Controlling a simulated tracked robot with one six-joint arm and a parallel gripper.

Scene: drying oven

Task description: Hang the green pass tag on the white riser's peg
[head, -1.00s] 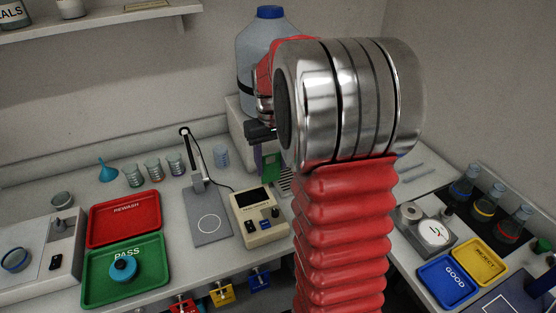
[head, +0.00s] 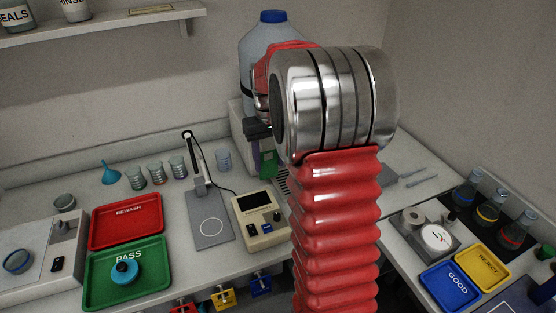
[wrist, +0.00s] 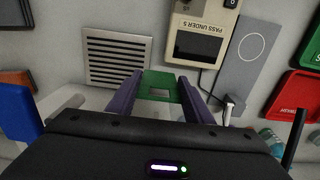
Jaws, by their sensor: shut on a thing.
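My gripper (wrist: 160,88) is shut on the green pass tag (wrist: 160,78), which has a pale slot near its middle. In the head view the tag (head: 268,163) hangs at my gripper's dark fingers (head: 258,138), above the bench and left of my red arm. A pale block (head: 236,114) under the large bottle, perhaps the white riser, shows behind my gripper and is partly covered by it. I cannot make out the peg in either view.
The large blue-capped bottle (head: 262,55) stands close behind my wrist. A metal grille (wrist: 117,60) lies on the bench near the tag. The cream meter (head: 260,220) and grey stand (head: 210,222) are to the left, beside the green tray (head: 100,290).

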